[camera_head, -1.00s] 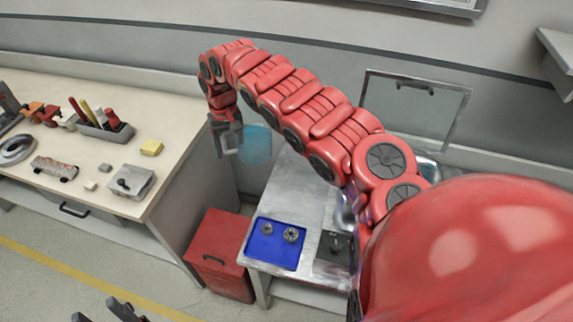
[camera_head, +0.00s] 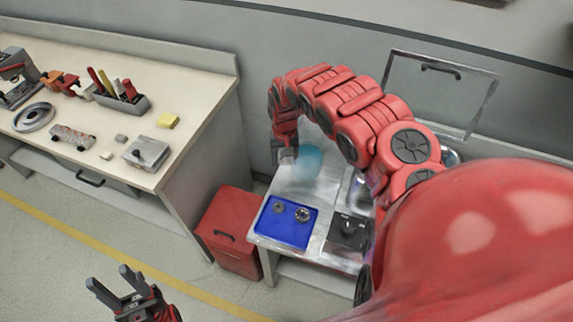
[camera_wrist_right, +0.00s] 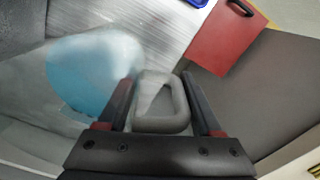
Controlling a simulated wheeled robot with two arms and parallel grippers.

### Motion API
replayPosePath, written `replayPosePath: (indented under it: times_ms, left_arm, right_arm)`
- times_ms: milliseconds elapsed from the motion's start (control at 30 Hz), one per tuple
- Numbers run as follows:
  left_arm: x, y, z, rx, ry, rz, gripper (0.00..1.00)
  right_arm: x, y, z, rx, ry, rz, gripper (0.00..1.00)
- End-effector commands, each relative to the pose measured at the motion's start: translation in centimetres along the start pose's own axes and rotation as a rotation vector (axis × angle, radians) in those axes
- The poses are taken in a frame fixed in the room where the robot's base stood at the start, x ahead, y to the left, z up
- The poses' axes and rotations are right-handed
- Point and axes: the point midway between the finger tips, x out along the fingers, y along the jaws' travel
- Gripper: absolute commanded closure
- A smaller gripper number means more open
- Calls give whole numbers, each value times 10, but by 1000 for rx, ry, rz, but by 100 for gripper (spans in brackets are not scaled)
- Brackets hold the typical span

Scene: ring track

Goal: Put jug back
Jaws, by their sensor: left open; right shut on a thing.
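The jug (camera_head: 309,160) is translucent light blue and hangs at my right gripper (camera_head: 286,156), over or near the far left part of the metal bench (camera_head: 290,186). In the right wrist view the jug (camera_wrist_right: 95,75) shows blurred at the left, and its grey loop handle (camera_wrist_right: 163,103) is between the two fingers of my right gripper (camera_wrist_right: 163,100), which is shut on it. Whether the jug's base touches the bench is hard to tell. My left gripper (camera_head: 115,285) is open and empty at the lower left, above the floor.
A blue tray (camera_head: 268,232) with small metal parts lies on the bench front. A dark device (camera_head: 347,232) sits beside it. An open lid (camera_head: 440,90) stands behind. A red cabinet (camera_head: 228,220) stands left of the bench. The wooden workbench (camera_head: 200,105) holds tools.

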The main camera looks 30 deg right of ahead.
Motion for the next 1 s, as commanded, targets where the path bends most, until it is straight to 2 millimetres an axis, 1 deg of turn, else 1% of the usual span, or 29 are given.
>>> replayPosePath:
  times_ms: [133,300,400,700,833,867,1000]
  left_arm:
    - [1,0,0,0,0,0,50]
    - [3,0,0,0,0,0,50]
    - [3,0,0,0,0,0,50]
    - [3,0,-1,0,0,0,50]
    - [0,0,0,0,0,0,50]
    - [1,0,0,0,0,0,50]
    - [1,0,0,0,0,0,50]
  right_arm:
    - [8,-1,-1,0,3,-2,100]
    - [29,-1,0,0,-1,-2,100]
    - [37,-1,0,-1,0,-1,100]
    - [39,0,-1,-1,3,1,100]
    - [43,0,-1,-1,3,1,100]
    - [42,0,-1,0,3,1,30]
    - [42,0,-1,0,2,1,5]
